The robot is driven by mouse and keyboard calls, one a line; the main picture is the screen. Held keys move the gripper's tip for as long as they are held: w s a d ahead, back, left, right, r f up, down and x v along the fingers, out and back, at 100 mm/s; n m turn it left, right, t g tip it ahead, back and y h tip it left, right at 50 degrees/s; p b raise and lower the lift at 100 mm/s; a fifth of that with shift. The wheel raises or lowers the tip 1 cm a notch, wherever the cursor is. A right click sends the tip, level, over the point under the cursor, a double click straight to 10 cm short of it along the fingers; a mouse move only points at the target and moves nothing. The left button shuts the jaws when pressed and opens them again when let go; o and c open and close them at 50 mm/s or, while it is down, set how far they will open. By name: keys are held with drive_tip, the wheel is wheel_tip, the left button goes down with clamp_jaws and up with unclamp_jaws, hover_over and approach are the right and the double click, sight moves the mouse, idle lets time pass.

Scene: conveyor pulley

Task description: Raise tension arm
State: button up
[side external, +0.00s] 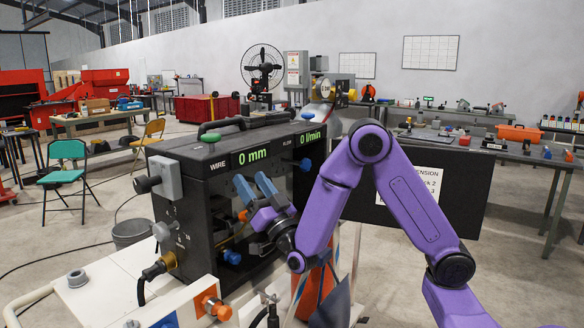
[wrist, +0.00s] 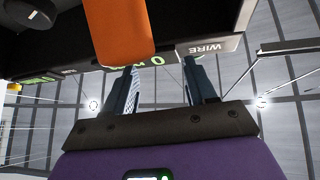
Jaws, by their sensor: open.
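My gripper (side external: 251,179) is open in front of the black machine (side external: 195,205), with its two blue fingers pointing up along the front face. In the wrist view the fingers (wrist: 161,68) are apart with nothing between them. A large orange part (wrist: 120,32) hangs close to the camera, above and to the left of the fingers, and does not lie between them. In the side view a small orange piece (side external: 243,215) shows just left of my gripper. I cannot tell for certain which part is the tension arm; my arm hides part of the machine's front.
The machine shows green readouts of 0 mm and 0 l/min. Blue knobs (side external: 232,257) and a grey box (side external: 166,178) stick out from it. A white cart (side external: 105,278) stands below. A dark sign board (side external: 455,195) stands behind my arm at the right.

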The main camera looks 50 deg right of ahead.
drive_tip(key=s+r, duration=0.6)
drive_tip(key=s, duration=0.5)
drive_tip(key=shift+a+r, duration=0.15)
drive_tip(key=shift+r, duration=0.15)
drive_tip(key=shift+s, duration=0.1)
